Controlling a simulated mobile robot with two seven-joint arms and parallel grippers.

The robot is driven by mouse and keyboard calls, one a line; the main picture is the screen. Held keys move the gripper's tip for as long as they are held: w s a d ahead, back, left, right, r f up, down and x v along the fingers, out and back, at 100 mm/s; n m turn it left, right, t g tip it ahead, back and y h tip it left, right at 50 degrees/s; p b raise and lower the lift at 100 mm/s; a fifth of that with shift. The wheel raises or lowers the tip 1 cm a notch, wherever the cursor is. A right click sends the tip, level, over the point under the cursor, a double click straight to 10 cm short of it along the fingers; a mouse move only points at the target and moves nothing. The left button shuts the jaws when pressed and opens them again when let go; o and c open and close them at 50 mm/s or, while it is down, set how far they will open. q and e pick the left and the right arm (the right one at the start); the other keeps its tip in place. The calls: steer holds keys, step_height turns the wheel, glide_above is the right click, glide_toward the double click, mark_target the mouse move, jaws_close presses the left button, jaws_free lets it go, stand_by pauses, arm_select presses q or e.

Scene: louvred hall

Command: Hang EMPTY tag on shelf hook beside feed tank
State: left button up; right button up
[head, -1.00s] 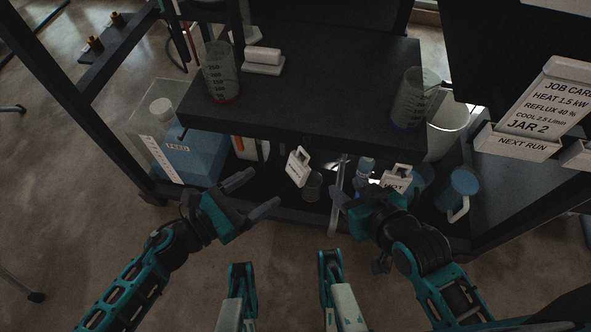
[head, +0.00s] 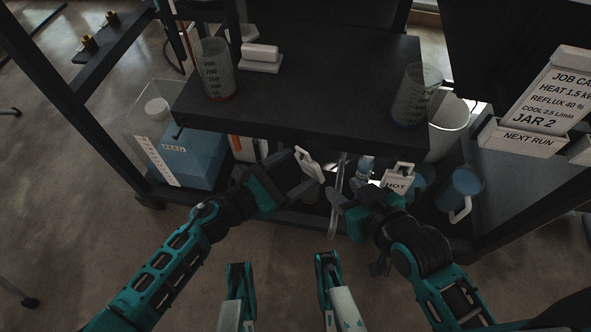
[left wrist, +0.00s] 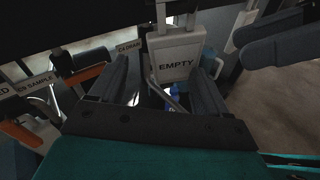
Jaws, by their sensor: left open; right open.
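The white EMPTY tag (head: 308,166) hangs tilted under the front edge of the shelf in the head view. In the left wrist view the EMPTY tag (left wrist: 176,62) shows upright, its lettering readable, between the two fingers. My left gripper (head: 298,172) is open, with its fingers reaching up to the tag; I cannot tell whether they touch it. The feed tank (head: 190,158), clear with blue liquid and a white cap, stands at the left below the shelf. A small dark hook (head: 180,132) shows at the shelf's left front corner, beside the tank. My right gripper (head: 348,194) is open and empty.
A HOT tag (head: 397,182) hangs right of my right gripper. Beakers stand on the dark shelf (head: 310,90). A blue mug (head: 462,187) and white bucket (head: 450,125) are at the right.

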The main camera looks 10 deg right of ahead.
arm_select(q)
steer(key=shift+w+d, duration=0.15)
steer(key=shift+d, duration=0.1)
stand_by(0.5)
jaws_close()
stand_by(0.6)
stand_by(0.7)
